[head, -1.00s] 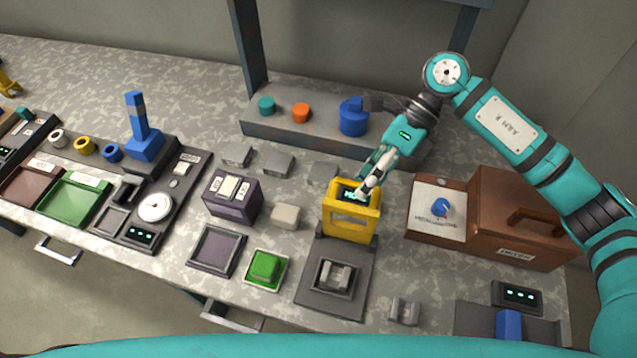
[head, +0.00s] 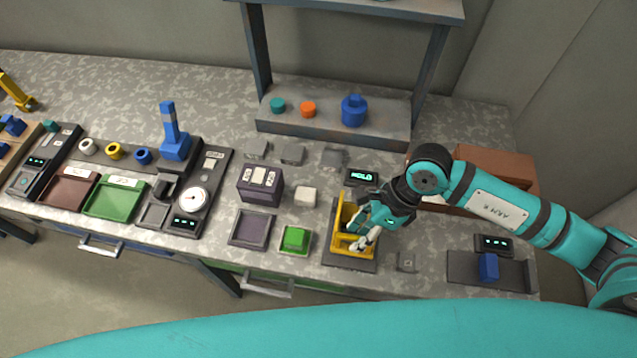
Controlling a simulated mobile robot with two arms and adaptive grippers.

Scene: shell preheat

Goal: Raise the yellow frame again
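The yellow frame (head: 340,216) stands over the dark grey base plate (head: 341,262) in the middle right of the head view. It looks tilted down toward the plate, with its lower edge near the front. My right gripper (head: 364,243) is at the front part of the frame, its pale fingers pointing down and left. The fingers overlap the yellow bar; I cannot tell if they are closed on it. The gripper and wrist hide the frame's right side and most of what lies inside it. A small display (head: 362,177) reading HOLD is behind the frame. My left gripper is not in view.
A green button (head: 295,239) and a pale block (head: 305,196) are left of the frame. A small grey block (head: 406,262) lies to its right. A brown box (head: 500,165) is behind my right arm. A raised shelf (head: 330,128) runs behind.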

